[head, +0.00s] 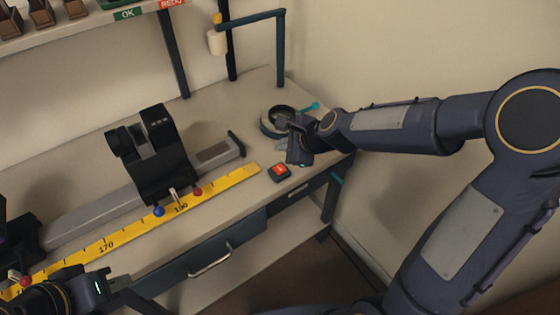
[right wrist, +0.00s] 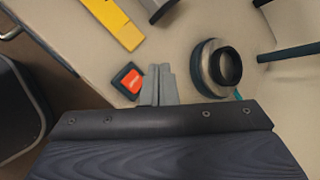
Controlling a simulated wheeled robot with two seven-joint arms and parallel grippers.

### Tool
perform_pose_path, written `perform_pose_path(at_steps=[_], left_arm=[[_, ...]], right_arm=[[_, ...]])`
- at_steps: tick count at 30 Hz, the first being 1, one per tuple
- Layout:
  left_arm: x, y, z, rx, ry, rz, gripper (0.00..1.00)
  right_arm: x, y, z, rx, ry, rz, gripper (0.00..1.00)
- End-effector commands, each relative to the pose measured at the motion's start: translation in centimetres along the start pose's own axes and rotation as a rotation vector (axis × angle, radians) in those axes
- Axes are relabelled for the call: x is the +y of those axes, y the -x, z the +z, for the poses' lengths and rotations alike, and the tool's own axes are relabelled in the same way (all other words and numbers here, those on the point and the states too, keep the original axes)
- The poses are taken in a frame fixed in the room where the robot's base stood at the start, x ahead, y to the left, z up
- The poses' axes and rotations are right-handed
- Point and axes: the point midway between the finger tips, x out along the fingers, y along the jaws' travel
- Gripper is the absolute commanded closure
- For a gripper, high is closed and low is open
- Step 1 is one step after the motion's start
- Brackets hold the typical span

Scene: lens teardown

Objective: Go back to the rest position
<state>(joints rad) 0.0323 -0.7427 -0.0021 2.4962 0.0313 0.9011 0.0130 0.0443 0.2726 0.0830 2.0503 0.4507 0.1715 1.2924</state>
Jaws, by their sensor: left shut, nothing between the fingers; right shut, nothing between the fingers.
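My right gripper (head: 283,146) is over the right end of the bench, between a red button on a dark base (head: 279,172) and a dark ring-shaped part (head: 272,122). In the right wrist view its grey fingers (right wrist: 158,84) are together with nothing between them. The red button (right wrist: 129,80) is just left of them and the ring-shaped part (right wrist: 219,66) is to the right. My left gripper (head: 120,282) is at the lower left, near the bench's front edge, shut and empty. Its arm is mostly out of frame.
A grey rail (head: 95,217) carries a black carriage (head: 165,168) along the bench. A yellow scale (head: 225,186) with colored knobs runs in front. A dark post (head: 281,50) with an arm stands behind. A shelf (head: 90,36) with bins is above; a drawer handle (head: 211,261) is below.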

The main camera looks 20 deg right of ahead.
Motion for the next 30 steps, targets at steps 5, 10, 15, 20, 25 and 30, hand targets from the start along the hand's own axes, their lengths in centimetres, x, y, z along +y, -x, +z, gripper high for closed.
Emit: perform_pose_path(at_steps=[5, 10, 15, 20, 25, 30], left_arm=[[0.0, -0.1, 0.1, 0.0, 0.0, 0.0, 1.0], [0.0, -0.1, 0.1, 0.0, 0.0, 0.0, 1.0], [0.0, 0.1, 0.0, 0.0, 0.0, 0.0, 1.0], [0.4, 0.9, -0.4, -0.001, 0.0, 0.0, 1.0], [0.9, 2.0, -1.0, 0.0, 0.0, 0.0, 1.0], [1.4, 3.0, -1.5, 0.0, 0.0, 0.0, 1.0]], right_arm=[[0.0, -0.1, -0.1, 0.0, 0.0, 0.0, 1.0], [0.1, -0.1, -0.1, 0.0, 0.0, 0.0, 1.0], [0.0, 0.8, 0.1, -0.002, 0.039, 0.0, 1.0], [0.9, 6.5, 1.0, -0.014, 0.313, 0.015, 1.0], [4.8, 15.0, 1.2, -0.02, 0.812, 0.065, 1.0], [10.0, 21.0, 0.3, -0.021, 1.265, 0.138, 1.0]])
